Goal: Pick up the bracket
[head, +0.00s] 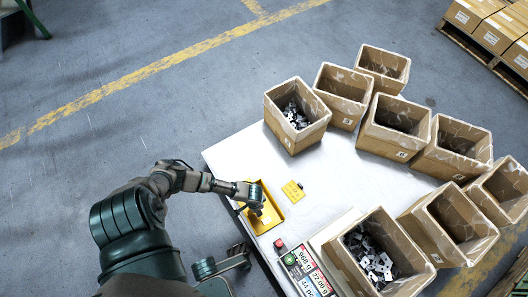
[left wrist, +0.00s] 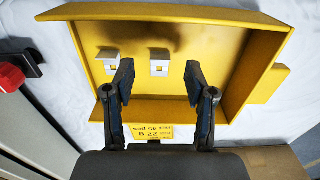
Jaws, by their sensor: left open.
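Two small pale brackets lie in the shallow yellow tray (left wrist: 215,115) in the left wrist view. One bracket (left wrist: 159,62) appears between my left fingertips and a little beyond them; the other bracket (left wrist: 111,62) is just left, near the left fingertip. My left gripper (left wrist: 157,82) is open and empty above the tray, its fingers spread either side of the nearer bracket. In the head view my left gripper (head: 258,209) hangs over the yellow tray (head: 272,217) and hides the brackets.
A yellow card (head: 293,191) lies on the white table (head: 235,152). Cardboard boxes stand at the right; one box (head: 285,133) and a nearer box (head: 345,262) hold many metal parts. A display panel (head: 307,272) and red button (head: 279,244) sit near the front edge.

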